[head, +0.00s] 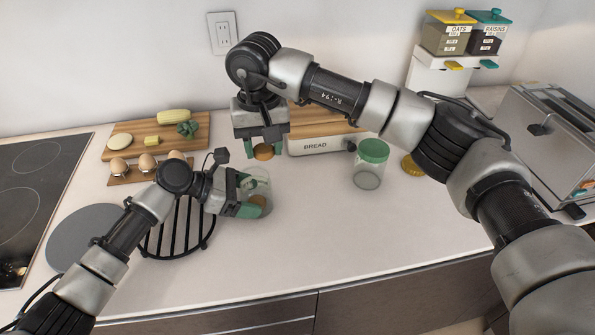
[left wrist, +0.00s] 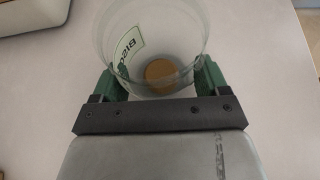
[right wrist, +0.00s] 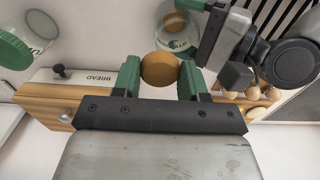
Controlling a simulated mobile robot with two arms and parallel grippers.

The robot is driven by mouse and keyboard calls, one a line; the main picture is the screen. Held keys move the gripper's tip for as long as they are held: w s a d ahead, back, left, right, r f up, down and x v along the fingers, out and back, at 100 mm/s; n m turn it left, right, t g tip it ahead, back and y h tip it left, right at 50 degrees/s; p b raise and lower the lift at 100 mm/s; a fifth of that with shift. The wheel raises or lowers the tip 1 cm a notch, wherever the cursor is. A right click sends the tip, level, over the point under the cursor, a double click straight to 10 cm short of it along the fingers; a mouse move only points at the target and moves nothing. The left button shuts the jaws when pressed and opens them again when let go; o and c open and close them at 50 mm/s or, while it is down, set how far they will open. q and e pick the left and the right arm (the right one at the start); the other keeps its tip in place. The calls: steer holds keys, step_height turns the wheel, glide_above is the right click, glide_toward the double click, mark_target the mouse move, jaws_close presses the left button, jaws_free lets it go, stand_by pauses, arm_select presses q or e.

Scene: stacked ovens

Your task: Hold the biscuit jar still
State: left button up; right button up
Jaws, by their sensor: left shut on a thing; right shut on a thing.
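The biscuit jar (head: 262,183) is a clear open jar on the counter. My left gripper (head: 252,194) is shut around its side; the left wrist view shows green fingers on both sides of the jar (left wrist: 150,32). A round brown biscuit (left wrist: 161,72) lies at its bottom. My right gripper (head: 264,149) points down above and behind the jar, shut on another brown biscuit (head: 264,152). That held biscuit also shows between the fingers in the right wrist view (right wrist: 160,68), apart from the jar (right wrist: 178,38). The fingers partly hide the jar in the head view.
A black rack (head: 180,235) stands left of the jar, beside a grey disc (head: 75,238). Behind are the bread box (head: 318,147), a green-lidded jar (head: 371,165) and a board with food (head: 150,135). The counter in front of the jar is clear.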

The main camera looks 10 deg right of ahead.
steer(key=shift+w+a+r, duration=0.2)
steer(key=shift+a, duration=0.25)
steer(key=shift+f, duration=2.85)
steer(key=o, duration=1)
steer(key=shift+c, duration=0.2)
step_height(320, 180, up, 12)
steer(key=shift+r, duration=0.1)
